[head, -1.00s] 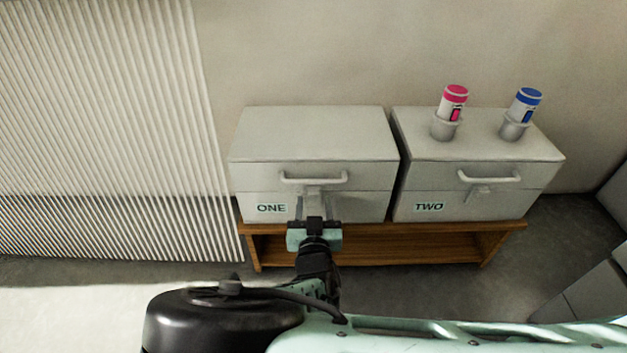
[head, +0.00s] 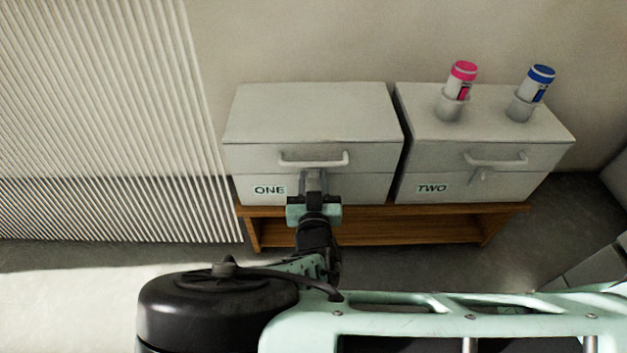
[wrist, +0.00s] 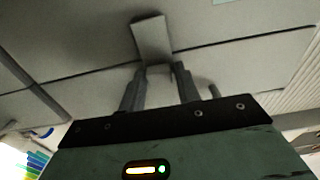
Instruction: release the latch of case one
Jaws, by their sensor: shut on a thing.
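Case one (head: 300,115) is a pale grey lidded box labelled ONE, with a bar handle (head: 313,161) on its front. Its latch is a small pale plate (wrist: 152,38) on the front below the handle, best seen in the wrist view. In the head view it is mostly hidden by my gripper (head: 313,180). My gripper, also seen in the wrist view (wrist: 158,74), is shut on the latch, with its two fingers on either side of it. The lid of case one looks closed.
Case two (head: 480,135) stands just right of case one, with a narrow gap between. A pink-capped bottle (head: 459,80) and a blue-capped bottle (head: 535,84) stand in holders on its lid. Both cases rest on a low wooden bench (head: 400,212). A ribbed panel (head: 90,120) is at left.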

